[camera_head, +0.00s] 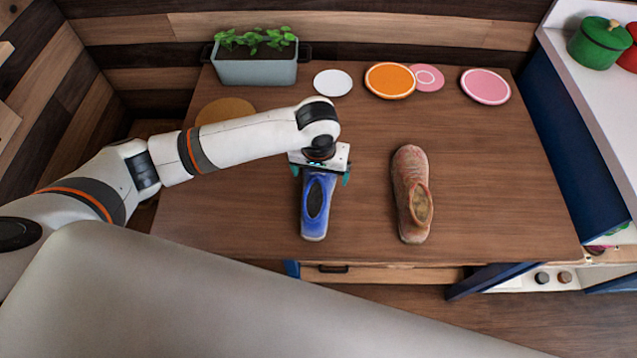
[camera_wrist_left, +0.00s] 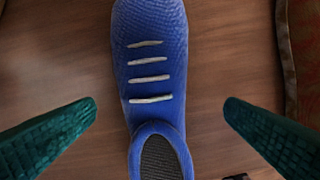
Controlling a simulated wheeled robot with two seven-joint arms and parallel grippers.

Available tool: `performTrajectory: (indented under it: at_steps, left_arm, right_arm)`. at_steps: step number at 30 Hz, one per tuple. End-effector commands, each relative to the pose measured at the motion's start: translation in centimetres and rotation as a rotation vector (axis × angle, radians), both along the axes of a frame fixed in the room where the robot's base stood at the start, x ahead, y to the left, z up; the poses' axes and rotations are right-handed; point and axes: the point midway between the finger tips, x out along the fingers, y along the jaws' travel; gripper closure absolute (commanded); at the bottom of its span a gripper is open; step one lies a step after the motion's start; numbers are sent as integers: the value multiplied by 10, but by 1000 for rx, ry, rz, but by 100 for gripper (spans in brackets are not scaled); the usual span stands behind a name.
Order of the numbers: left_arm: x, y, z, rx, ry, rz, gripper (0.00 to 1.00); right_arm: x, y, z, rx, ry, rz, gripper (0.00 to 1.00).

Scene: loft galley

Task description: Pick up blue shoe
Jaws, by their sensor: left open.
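The blue shoe (camera_head: 314,222) lies on the wooden table, its opening facing up. In the left wrist view the blue shoe (camera_wrist_left: 150,60) runs down the middle, with pale laces and a dark opening at the bottom edge. My left gripper (camera_head: 320,180) is above the shoe's far part. Its two teal fingers (camera_wrist_left: 160,108) are apart, one on each side of the shoe, with a gap to it on both sides. Part of the shoe is hidden under the gripper in the head view. My right gripper is not in view.
A reddish-brown shoe (camera_head: 412,185) lies to the right of the blue one. A planter (camera_head: 256,70) and several round plates, including an orange one (camera_head: 390,80), line the table's back. A white counter with a green pot (camera_head: 598,45) is at the right. The table's right part is clear.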

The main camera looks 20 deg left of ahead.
Motion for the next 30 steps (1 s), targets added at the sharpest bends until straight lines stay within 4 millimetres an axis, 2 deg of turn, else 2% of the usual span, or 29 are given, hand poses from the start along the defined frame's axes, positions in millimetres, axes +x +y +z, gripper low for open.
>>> performTrajectory:
  at_steps: [7,12,20,30]
  left_arm:
    - [5,9,-30,5,2,3,7]
    - [8,8,-49,1,0,-1,7]
    - [8,8,-52,1,-1,-1,7]
    - [8,8,-52,1,-1,-1,61]
  right_arm:
    - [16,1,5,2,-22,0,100]
    - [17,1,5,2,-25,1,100]
    - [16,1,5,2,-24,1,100]
    - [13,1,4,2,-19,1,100]
